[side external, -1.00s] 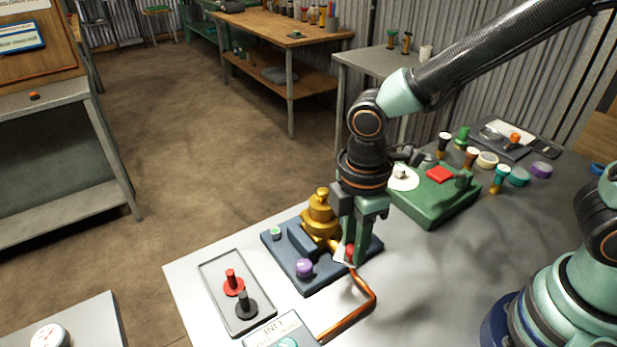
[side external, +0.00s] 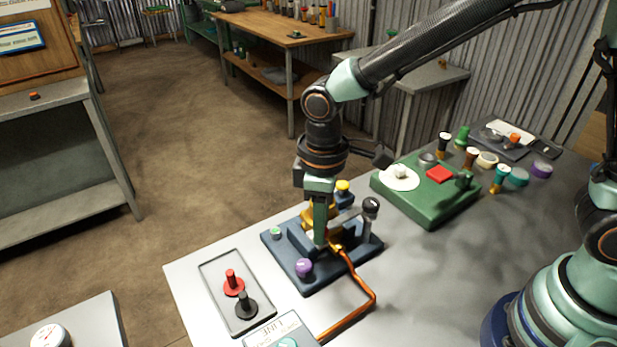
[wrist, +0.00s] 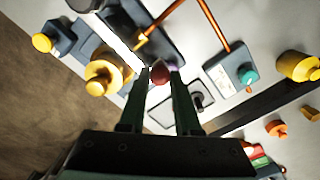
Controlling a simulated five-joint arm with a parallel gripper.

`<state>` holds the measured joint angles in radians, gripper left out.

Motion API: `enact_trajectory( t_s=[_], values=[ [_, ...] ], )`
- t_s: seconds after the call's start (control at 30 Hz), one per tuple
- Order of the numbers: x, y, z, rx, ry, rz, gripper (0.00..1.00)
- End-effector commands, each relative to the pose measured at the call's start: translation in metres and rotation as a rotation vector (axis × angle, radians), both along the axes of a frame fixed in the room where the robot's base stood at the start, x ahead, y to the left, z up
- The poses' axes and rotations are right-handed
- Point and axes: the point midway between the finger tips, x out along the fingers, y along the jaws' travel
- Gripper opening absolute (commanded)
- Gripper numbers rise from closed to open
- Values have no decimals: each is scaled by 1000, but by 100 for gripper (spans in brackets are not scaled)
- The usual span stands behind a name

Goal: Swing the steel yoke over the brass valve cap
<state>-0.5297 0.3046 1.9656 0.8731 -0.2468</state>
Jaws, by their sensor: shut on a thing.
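The brass valve cap (wrist: 108,72) stands beside my fingers in the wrist view. In the side view the brass (side external: 307,214) is partly hidden behind my gripper (side external: 320,241). The steel yoke (wrist: 126,50) shows as a pale bar running from the upper left to a red knob (wrist: 160,73). My gripper (wrist: 160,76) is shut on that red knob at the yoke's end. The bar passes close beside the cap in the wrist view; whether it lies over the cap I cannot tell.
The blue base (side external: 297,283) carries a purple knob (side external: 304,267), a green button (side external: 275,232) and a dark-topped post (side external: 370,206). A copper pipe (side external: 368,293) bends along its right. A tray (side external: 205,275) with red and black pegs lies at front left. A green fixture (side external: 430,205) stands right.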

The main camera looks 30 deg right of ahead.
Motion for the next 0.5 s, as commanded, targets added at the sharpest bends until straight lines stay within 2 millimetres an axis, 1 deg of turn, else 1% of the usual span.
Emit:
enact_trajectory(
  t_s=[0.03, 0.37, 0.4, 0.47, 0.5],
  values=[
    [3, 0, 1, 3, -6, -7, 0],
    [4, 0, 1, 6, -9, -10, 0],
    [4, 0, 1, 5, -9, -10, 39],
    [4, 0, 1, 5, -8, -10, 62],
    [3, 0, 1, 4, -7, -9, 62]
  ],
)
